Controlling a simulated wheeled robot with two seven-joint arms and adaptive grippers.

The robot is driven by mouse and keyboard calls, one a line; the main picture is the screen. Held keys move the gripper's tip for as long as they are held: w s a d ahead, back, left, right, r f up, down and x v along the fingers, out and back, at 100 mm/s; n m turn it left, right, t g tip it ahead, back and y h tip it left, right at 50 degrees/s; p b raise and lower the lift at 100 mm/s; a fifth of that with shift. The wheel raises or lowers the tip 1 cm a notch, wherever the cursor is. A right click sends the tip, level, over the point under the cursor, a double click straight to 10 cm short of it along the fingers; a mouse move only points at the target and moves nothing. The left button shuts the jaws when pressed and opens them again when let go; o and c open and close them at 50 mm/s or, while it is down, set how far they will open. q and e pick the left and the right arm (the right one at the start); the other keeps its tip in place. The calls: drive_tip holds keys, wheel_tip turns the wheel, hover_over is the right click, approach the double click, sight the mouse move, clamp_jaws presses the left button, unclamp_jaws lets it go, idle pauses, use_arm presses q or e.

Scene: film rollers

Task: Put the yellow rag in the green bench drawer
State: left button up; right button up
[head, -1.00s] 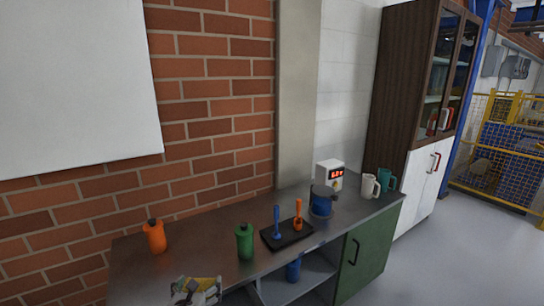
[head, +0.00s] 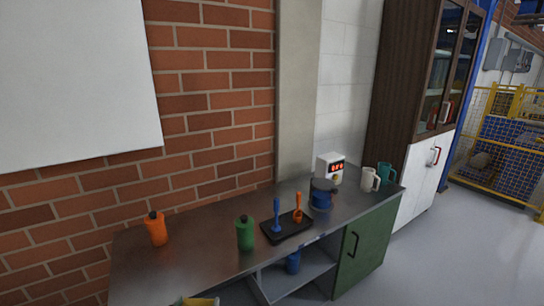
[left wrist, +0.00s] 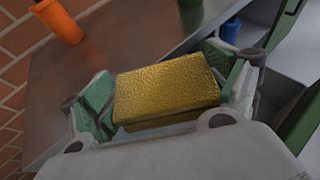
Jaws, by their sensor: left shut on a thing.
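The yellow rag (left wrist: 168,88) is a thick, folded, textured block. In the left wrist view it sits between the green-padded fingers of my left gripper (left wrist: 165,95), which is shut on it. In the head view only a yellow bit of the rag (head: 203,301) shows at the bottom edge, in front of the bench. The green bench drawer front (head: 366,252), with a black upright handle (head: 352,245), is at the right end of the bench and looks closed. The held rag is well to the left of it. My right gripper is not in view.
On the grey bench top (head: 190,268) stand an orange bottle (head: 157,230), a green bottle (head: 245,234), a black tray (head: 287,228) with blue and orange tools, a blue pot (head: 321,198) and mugs (head: 370,180). A blue cup (head: 293,263) is on the open shelf below.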

sight(209, 301)
use_arm(q)
drive_tip(key=shift+w+d+f+m+h+b, duration=0.15)
drive_tip(key=shift+w+d+m+h+b, duration=0.35)
drive_tip(key=shift+d, duration=0.3)
drive_tip(key=shift+w+d+f+m+h+b, duration=0.1)
drive_tip(key=shift+w+d+m+h+b, duration=0.3)
drive_tip(key=shift+d+h, duration=0.3)
drive_tip(key=shift+w+d+f+m+g+h+b, duration=0.75)
drive_tip(key=shift+d+f+m+g+h+b, duration=1.6)
drive_tip(key=shift+f+m+h+b, duration=0.95)
drive_tip(key=shift+s+a+f+m+g+h+b, duration=0.2)
drive_tip(key=shift+a+f+m+g+h+b, duration=0.15)
drive_tip(key=shift+a+f+m+b, duration=0.3)
drive_tip(key=shift+s+a+f+m+g+h+b, duration=0.15)
drive_tip(key=shift+a+f+m+g+h+b, duration=0.05)
drive_tip(key=shift+a+f+m+h+b, duration=0.4)
drive_tip(key=shift+s+a+f+m+g+h+b, duration=0.25)
drive_tip(key=shift+a+f+m+b, duration=0.2)
drive_tip(key=shift+a+f+b, duration=0.3)
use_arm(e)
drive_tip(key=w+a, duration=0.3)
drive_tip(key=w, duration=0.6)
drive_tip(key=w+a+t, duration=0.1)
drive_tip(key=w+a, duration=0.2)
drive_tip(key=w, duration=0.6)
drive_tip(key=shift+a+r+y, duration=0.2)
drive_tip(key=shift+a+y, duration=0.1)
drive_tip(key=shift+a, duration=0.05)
